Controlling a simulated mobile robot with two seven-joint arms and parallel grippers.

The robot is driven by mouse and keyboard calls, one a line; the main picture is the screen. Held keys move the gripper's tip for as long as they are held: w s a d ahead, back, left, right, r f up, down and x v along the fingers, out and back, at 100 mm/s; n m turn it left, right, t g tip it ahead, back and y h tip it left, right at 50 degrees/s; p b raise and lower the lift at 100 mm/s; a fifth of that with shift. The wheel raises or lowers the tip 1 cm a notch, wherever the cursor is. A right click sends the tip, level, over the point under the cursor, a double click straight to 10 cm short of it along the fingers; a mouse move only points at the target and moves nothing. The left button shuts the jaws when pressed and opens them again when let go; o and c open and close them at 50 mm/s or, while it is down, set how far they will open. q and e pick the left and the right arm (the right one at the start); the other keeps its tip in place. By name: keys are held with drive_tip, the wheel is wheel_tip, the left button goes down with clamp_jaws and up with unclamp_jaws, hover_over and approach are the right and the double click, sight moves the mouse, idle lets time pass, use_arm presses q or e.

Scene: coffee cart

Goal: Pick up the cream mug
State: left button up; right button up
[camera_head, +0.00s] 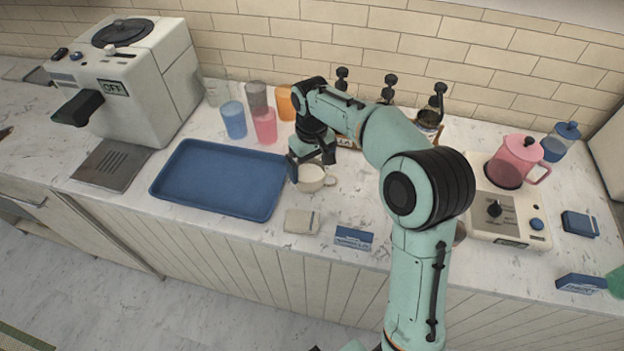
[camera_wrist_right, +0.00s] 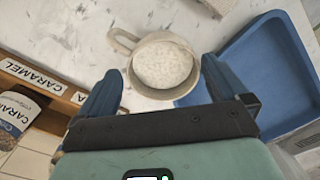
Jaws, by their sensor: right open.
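The cream mug (camera_head: 314,182) stands upright on the marble counter, just right of the blue tray. It also shows in the right wrist view (camera_wrist_right: 164,42), with pale speckled contents and its handle toward the upper left. My right gripper (camera_head: 311,168) is above the mug and partly hides it in the head view. In the right wrist view my right gripper (camera_wrist_right: 160,88) is open, one finger on each side below the mug in the picture. The mug is not gripped; I cannot tell whether a finger touches it. My left gripper is not in view.
The blue tray (camera_head: 182,205) is empty. Pink (camera_head: 265,126), blue (camera_head: 233,120) and orange (camera_head: 285,102) cups stand behind. A caramel-labelled wooden rack (camera_wrist_right: 40,88) is near the gripper.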

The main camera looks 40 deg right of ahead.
sight(310, 176)
drive_tip(key=f, duration=0.5)
drive_tip(key=shift+w+f, duration=0.1)
drive_tip(key=shift+w, duration=0.2)
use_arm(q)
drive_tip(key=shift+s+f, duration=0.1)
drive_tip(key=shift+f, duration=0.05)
use_arm(e)
drive_tip(key=c, duration=0.9)
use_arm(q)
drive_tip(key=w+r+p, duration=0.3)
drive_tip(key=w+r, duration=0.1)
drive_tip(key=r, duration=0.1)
use_arm(e)
drive_tip(key=shift+r, duration=10.1)
